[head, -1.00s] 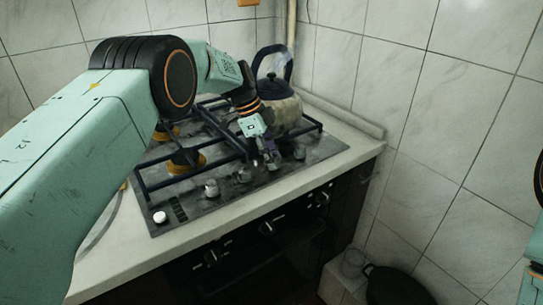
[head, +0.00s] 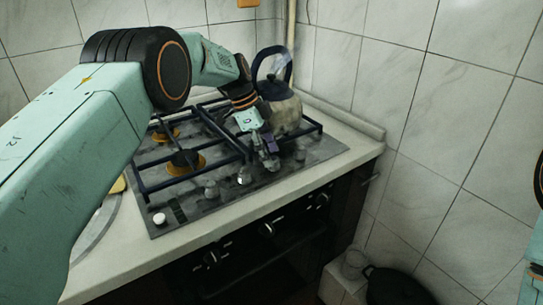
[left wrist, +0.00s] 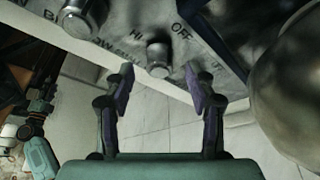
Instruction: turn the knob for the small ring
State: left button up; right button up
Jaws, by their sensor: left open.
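The hob (head: 215,205) carries a row of knobs along its front edge. Two grey knobs, one at the left (head: 211,190) and one nearer the middle (head: 244,175), show beside my left gripper (head: 271,158); another (head: 300,153) sits to its right. In the left wrist view my left gripper (left wrist: 160,92) is open, and a dark knob (left wrist: 159,57) lies ahead between its fingertips, with the letters HI and OFF printed near it. I see no contact. A second knob (left wrist: 82,18) is at upper left. I cannot tell which knob serves the small ring.
A kettle (head: 284,108) with a dark handle stands on the grate close behind my left gripper; its rounded side (left wrist: 290,90) shows in the left wrist view. Oven controls (head: 268,229) are on the front panel below. A dark pot (head: 395,287) stands low at the right.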

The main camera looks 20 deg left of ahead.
pick_arm(q)
jog(key=v, duration=1)
jog(key=shift+s+a, duration=0.1)
jog(key=shift+s, duration=0.05)
jog(key=shift+f, duration=0.1)
